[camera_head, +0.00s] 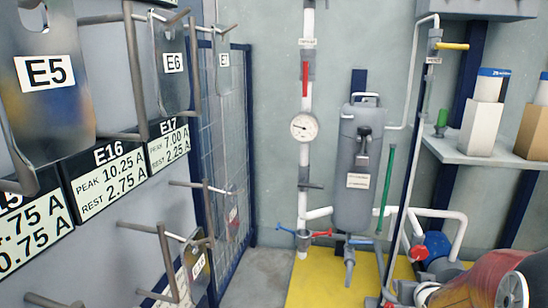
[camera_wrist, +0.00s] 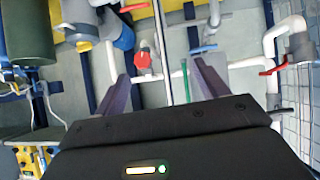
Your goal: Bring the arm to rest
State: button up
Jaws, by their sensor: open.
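My gripper (camera_wrist: 162,75) shows in the wrist view, with two dark fingers apart and nothing between them. Pipes and valves lie beyond the fingers, and the gap between fingers and pipes cannot be judged. I cannot make out the gripper in the head view.
At left in the head view, plates hang on rack hooks, including the E5 plate (camera_head: 52,95) and E6 plate (camera_head: 172,65). Bare hooks (camera_head: 160,235) jut out below. A grey tank (camera_head: 357,200) and pressure gauge (camera_head: 304,127) stand at the back. A shelf (camera_head: 460,155) holds boxes at right.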

jog(key=s+a+r+n+g+y+p, duration=0.1)
jog(key=s+a+r+g+p, duration=0.1)
jog(key=s+a+r, duration=0.5)
jog(key=s+a+r+n+g+y+p, duration=0.2)
jog(key=s+a+r, duration=0.5)
jog(key=s+a, duration=0.6)
jog(key=shift+s+a+r+g, duration=0.2)
jog(key=shift+s+r+g, duration=0.15)
jog(key=shift+s+g, duration=0.4)
jog(key=shift+s, duration=0.1)
dwell(1.1)
